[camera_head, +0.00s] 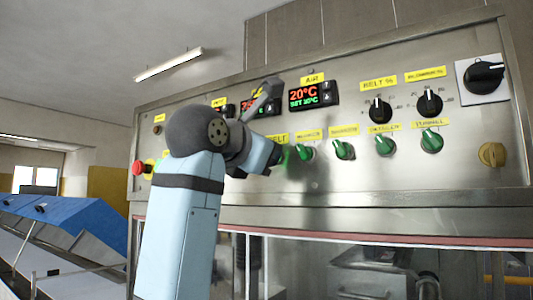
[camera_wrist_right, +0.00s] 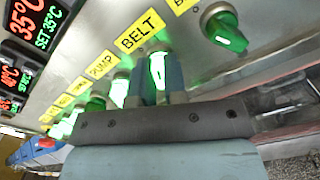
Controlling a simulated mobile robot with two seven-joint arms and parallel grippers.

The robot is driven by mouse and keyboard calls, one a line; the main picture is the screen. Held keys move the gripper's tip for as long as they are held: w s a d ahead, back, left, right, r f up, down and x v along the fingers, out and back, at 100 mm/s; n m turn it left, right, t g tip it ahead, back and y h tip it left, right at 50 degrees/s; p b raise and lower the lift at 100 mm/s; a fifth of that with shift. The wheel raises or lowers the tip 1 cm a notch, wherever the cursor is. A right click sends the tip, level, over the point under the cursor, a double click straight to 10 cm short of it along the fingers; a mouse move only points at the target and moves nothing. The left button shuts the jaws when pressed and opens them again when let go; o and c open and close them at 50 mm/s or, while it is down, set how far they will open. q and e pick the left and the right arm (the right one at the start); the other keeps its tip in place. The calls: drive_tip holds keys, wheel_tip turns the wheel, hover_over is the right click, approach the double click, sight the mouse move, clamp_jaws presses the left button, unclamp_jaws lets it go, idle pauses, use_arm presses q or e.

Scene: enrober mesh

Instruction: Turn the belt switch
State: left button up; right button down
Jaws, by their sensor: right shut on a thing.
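The belt switch (camera_wrist_right: 157,68) is a green, lit knob under the yellow BELT label (camera_wrist_right: 139,31) in the right wrist view. My right gripper (camera_wrist_right: 160,80) has one finger on each side of it and is shut on it. In the head view my right gripper (camera_head: 277,156) is at the panel, under the partly covered BELT label (camera_head: 279,138). Only a green glow shows beside the fingers there, and the switch itself is hidden. My left gripper is not in view.
Similar green switches stand close by, the nearest right one (camera_head: 305,152) unlit. Above are black dials (camera_head: 380,110) and red-green displays (camera_head: 303,95). A red button (camera_head: 137,168) is at the panel's left. The steel panel (camera_head: 400,185) has a ledge below.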

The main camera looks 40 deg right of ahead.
idle(0.6)
drive_tip(key=c, duration=1.2)
unclamp_jaws()
drive_tip(key=shift+m, duration=0.3)
drive_tip(key=shift+o, duration=0.2)
drive_tip(key=v, duration=1.3)
drive_tip(key=shift+a, duration=0.35)
drive_tip(key=shift+s, duration=0.1)
